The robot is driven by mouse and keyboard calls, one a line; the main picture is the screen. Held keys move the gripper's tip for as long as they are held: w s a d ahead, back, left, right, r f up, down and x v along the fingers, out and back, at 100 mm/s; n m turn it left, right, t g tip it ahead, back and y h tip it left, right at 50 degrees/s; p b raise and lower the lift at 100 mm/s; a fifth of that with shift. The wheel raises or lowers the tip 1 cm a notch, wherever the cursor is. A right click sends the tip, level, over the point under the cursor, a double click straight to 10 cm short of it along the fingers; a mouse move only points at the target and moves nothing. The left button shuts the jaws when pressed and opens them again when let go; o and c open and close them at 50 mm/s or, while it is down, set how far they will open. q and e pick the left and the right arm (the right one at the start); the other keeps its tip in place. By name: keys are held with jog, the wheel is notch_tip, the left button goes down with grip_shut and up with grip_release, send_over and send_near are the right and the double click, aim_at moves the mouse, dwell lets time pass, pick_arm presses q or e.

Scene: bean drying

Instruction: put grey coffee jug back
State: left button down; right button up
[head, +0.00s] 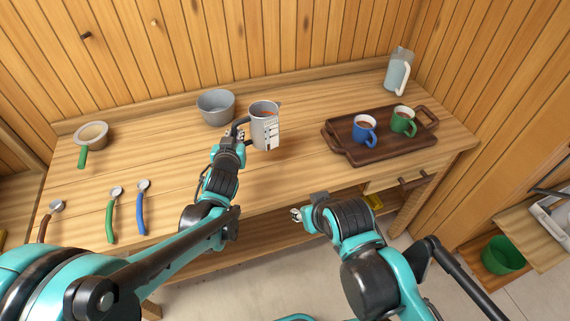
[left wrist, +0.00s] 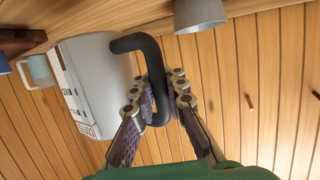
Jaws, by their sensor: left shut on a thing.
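The grey coffee jug (head: 265,128) is on or just above the wooden table, near its middle, and looks upright. It has a dark handle on its left side and a reddish-brown content at the top. My left gripper (head: 236,134) is shut on the jug's handle. In the left wrist view the two fingers (left wrist: 157,100) are on either side of the black handle, and the jug's grey body (left wrist: 98,75) is beside them. My right gripper (head: 296,215) is in front of the table's front edge, away from the jug. Whether it is open is unclear.
A grey bowl (head: 216,108) stands just left of the jug. A brown tray (head: 342,149) holds a blue mug (head: 364,129) and a green mug (head: 403,121). A glass pitcher (head: 398,72) stands at the back right. A strainer (head: 92,134) and several scoops lie on the left.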

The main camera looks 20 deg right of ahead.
aim_at(261, 147)
pick_arm(q)
jog(key=s+d+r+m+h+b, duration=0.1)
jog(key=s+d, duration=0.2)
jog(key=d, duration=0.6)
jog(key=s+d+m+h, duration=0.1)
jog(key=s+d+h, duration=0.15)
jog(key=d, duration=0.65)
jog(key=shift+g+y, duration=0.3)
jog(key=shift+y, duration=0.05)
jog(key=w+a+f+b, duration=0.1)
jog(key=a+f, duration=0.1)
jog(key=a, duration=0.1)
jog(key=w+a+f+b, duration=0.1)
jog(key=a+f+b, duration=0.1)
jog(key=a, duration=0.2)
jog(key=w+a+f+b, duration=0.1)
jog(key=w+a+f, duration=0.1)
jog(key=a, duration=0.1)
jog(key=shift+a+f, duration=0.3)
jog(key=shift+a, duration=0.05)
notch_tip(261, 147, down, 4)
jog(key=shift+f+b, duration=0.1)
jog(key=shift+b, duration=1.15)
